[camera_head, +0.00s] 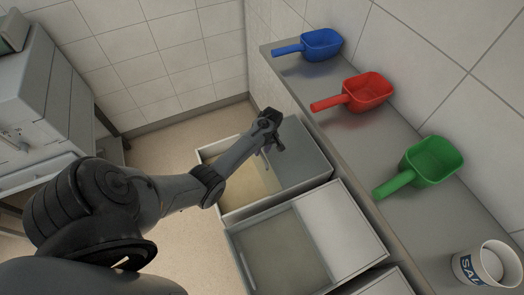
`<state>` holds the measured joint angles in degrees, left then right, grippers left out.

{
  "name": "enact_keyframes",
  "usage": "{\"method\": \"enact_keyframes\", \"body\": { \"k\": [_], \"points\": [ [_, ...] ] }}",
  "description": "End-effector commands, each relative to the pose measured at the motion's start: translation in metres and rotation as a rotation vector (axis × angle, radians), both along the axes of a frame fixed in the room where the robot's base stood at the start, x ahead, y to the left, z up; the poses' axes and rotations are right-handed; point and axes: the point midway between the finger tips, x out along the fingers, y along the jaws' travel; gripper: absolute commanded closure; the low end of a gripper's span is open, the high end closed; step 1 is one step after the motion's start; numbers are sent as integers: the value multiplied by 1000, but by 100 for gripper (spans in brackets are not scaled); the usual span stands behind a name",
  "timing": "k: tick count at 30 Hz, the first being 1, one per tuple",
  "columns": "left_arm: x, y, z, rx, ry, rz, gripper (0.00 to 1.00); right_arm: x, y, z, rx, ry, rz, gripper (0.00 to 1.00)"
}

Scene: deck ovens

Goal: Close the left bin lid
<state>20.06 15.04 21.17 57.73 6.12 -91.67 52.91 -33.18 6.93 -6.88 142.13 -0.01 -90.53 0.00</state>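The left bin (228,211) is the farthest of the floor bins below the shelf. Its left part is open and shows pale tan contents. A flat grey panel, seemingly its lid (304,160), covers the right part on the shelf side. My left gripper (274,149) reaches in from the left and is over the bin, near the far edge of the grey panel. Its small fingers look apart with nothing between them. Whether they touch the lid is unclear. My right gripper is out of view.
A second bin (238,253), partly open, stands beside the left bin, and part of another shows below. The shelf (345,150) holds a blue scoop (321,44), red scoop (367,91), green scoop (432,162) and salt tub (466,268). Grey oven equipment stands left.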

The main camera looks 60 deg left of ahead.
Motion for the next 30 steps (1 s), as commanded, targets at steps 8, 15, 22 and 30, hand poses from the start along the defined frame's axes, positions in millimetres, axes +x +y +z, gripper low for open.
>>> {"method": "enact_keyframes", "body": {
  "k": [8,15,22,30],
  "points": [
    [-1,0,-6,0,-1,-1,60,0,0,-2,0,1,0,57],
    [-1,0,-6,0,-1,-1,77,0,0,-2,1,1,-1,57],
    [-1,0,-5,0,-1,-1,100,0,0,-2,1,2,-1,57],
    [-1,0,-5,0,-1,-1,100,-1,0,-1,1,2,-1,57]
  ]
}}
